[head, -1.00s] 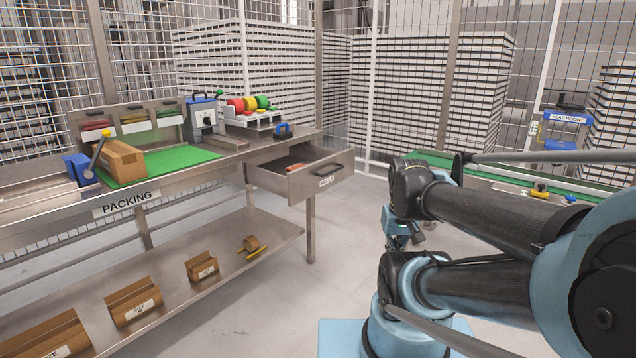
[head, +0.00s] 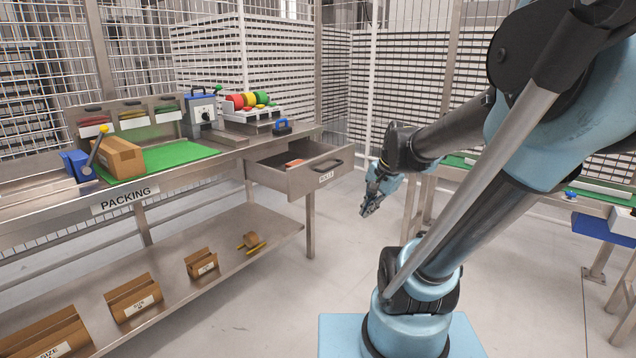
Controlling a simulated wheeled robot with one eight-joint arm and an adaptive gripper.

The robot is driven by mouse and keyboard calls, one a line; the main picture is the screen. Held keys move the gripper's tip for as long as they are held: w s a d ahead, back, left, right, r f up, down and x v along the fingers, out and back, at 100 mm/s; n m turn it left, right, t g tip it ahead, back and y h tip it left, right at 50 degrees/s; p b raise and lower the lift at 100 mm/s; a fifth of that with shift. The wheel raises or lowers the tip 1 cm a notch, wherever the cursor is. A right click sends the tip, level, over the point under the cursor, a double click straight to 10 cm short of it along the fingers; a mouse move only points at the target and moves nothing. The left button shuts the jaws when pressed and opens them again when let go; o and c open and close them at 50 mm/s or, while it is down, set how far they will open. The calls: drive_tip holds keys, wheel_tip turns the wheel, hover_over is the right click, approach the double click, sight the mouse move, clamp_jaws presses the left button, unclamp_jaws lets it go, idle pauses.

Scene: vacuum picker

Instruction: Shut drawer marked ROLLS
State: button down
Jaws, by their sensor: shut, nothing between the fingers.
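The drawer marked ROLLS (head: 318,182) is pulled out from under the right end of the steel packing bench (head: 240,147). Its front has a dark handle and a small white label. A reddish item (head: 294,163) lies inside it. My gripper (head: 367,211) is to the right of the drawer front and a little lower in the picture, pointing down. It is apart from the drawer and its fingers are together, holding nothing.
A cardboard box (head: 118,157) and a green mat (head: 175,157) are on the bench. Coloured rolls (head: 248,100) stand at its back right. A lower shelf (head: 215,258) carries several cartons. A green-topped conveyor (head: 590,190) is at the right. The floor before the drawer is clear.

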drive_tip(key=w+a+r+m+t+y, duration=0.1)
drive_tip(key=w+a+m, duration=0.1)
drive_tip(key=w+m, duration=0.3)
drive_tip(key=w+a+r+m+y, duration=0.1)
drive_tip(key=w+a+r+m, duration=0.15)
drive_tip(key=w, duration=0.55)
drive_tip(key=m+t+y, duration=0.1)
drive_tip(key=m+y, duration=0.1)
drive_tip(key=m, duration=0.7)
approach(311, 185)
drive_tip(key=shift+x, duration=2.35)
drive_tip(key=shift+s+d, duration=0.1)
drive_tip(key=shift+s, duration=0.05)
